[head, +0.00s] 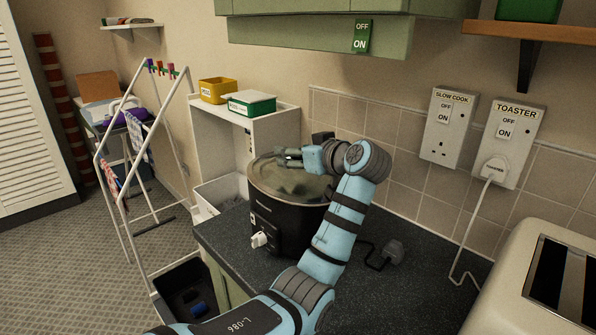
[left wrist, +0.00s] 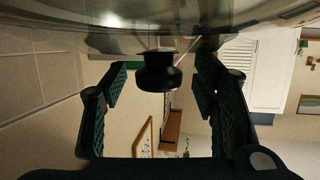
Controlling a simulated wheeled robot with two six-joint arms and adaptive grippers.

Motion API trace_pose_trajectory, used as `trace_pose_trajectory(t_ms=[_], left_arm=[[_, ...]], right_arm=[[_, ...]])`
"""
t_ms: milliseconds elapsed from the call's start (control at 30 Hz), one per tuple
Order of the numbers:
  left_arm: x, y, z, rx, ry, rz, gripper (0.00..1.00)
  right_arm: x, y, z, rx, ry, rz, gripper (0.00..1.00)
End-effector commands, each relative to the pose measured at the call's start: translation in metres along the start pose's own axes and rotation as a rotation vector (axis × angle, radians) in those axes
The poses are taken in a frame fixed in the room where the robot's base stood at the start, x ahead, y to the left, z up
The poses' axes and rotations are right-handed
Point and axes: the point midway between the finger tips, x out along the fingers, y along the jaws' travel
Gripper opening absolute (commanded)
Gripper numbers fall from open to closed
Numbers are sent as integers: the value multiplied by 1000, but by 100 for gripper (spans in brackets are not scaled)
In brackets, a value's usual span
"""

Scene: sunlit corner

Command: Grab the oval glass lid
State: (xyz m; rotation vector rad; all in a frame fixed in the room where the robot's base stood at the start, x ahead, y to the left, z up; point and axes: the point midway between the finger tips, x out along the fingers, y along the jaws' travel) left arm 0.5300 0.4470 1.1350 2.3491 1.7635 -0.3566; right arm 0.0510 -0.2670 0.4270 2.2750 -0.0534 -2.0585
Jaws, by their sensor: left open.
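The oval glass lid (head: 290,183) lies on the black slow cooker (head: 282,222) on the dark worktop. My left gripper (head: 284,158) is just over the lid, its arm reaching across the worktop. In the left wrist view the lid's glass (left wrist: 150,20) fills the top edge, and its black knob (left wrist: 158,76) sits between my two spread fingers, with gaps on both sides. The left gripper is open. The knob is hidden by the gripper in the head view. My right gripper is not in view.
A beige toaster (head: 510,285) stands at the right. Wall switches and sockets (head: 450,128) are behind. A green cupboard (head: 300,35) hangs above. A drying rack (head: 140,160) stands at left.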

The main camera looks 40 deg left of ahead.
Motion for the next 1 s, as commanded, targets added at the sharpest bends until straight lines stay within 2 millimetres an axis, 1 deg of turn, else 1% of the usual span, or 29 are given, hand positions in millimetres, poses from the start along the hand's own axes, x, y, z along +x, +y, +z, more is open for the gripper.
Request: trace_pose_trajectory(t_ms=[67, 100, 167, 400, 800, 867, 967, 1000], left_arm=[[0, 0, 0, 0, 0, 0, 54], [0, 0, 0, 0, 0, 0, 48], [0, 0, 0, 0, 0, 0, 38], [0, 0, 0, 1, -1, -1, 0], [-1, -2, -2, 0, -1, -3, 0], [-3, -4, -6, 0, 0, -3, 0], [-7, -4, -20, -2, 1, -1, 0], [-10, -4, -27, -3, 2, 0, 0]], right_arm=[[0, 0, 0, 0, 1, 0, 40], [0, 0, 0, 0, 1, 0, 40], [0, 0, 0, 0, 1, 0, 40], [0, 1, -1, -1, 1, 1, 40], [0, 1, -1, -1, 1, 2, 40], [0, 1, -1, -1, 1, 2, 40], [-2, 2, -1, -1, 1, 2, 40], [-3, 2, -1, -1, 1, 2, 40]])
